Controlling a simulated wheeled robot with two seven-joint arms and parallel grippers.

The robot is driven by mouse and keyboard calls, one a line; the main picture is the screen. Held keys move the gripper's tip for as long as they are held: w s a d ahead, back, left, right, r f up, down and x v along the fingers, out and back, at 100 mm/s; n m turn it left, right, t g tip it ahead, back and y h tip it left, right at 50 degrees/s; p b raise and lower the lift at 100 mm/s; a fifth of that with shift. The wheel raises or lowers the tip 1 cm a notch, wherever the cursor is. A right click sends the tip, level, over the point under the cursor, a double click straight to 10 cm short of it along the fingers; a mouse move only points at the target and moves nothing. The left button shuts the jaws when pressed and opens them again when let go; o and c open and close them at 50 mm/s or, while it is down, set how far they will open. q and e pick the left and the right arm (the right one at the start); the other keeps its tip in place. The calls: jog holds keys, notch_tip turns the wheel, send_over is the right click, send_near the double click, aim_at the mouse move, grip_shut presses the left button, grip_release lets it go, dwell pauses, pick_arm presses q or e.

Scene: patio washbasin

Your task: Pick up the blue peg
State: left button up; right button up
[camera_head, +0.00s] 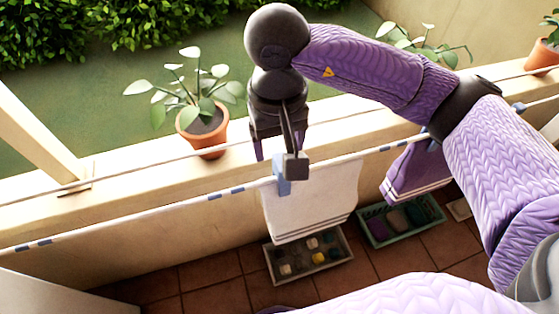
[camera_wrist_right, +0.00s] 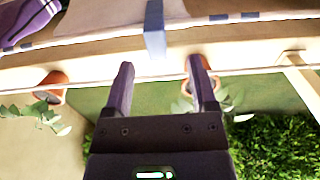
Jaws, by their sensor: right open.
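A blue peg (camera_head: 281,175) sits upright on the clothes line, clipped over the top left corner of a white towel (camera_head: 312,202). The peg also shows in the right wrist view (camera_wrist_right: 155,30), at the top middle, beyond the fingertips and between their lines. My right gripper (camera_head: 282,150) is open and empty, just above and behind the peg in the head view. Its two dark purple fingers (camera_wrist_right: 160,63) are spread apart and do not appear to touch the peg. My left gripper is not in view.
A purple towel (camera_head: 415,170) hangs farther right on the line. A second line runs behind, near the ledge. A potted plant (camera_head: 203,130) stands on the ledge left of my gripper. A grey crate (camera_head: 341,262) and a green crate (camera_head: 436,212) stand on the tiled floor.

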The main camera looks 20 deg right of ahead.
aim_at(284, 186)
jog(key=f, duration=0.2)
jog(key=f+p, duration=0.2)
jog(key=f, duration=0.1)
jog(key=shift+d+f, duration=0.3)
jog(key=shift+f, duration=0.05)
jog(key=shift+w+f, duration=0.1)
jog(key=shift+f, duration=0.1)
grip_shut()
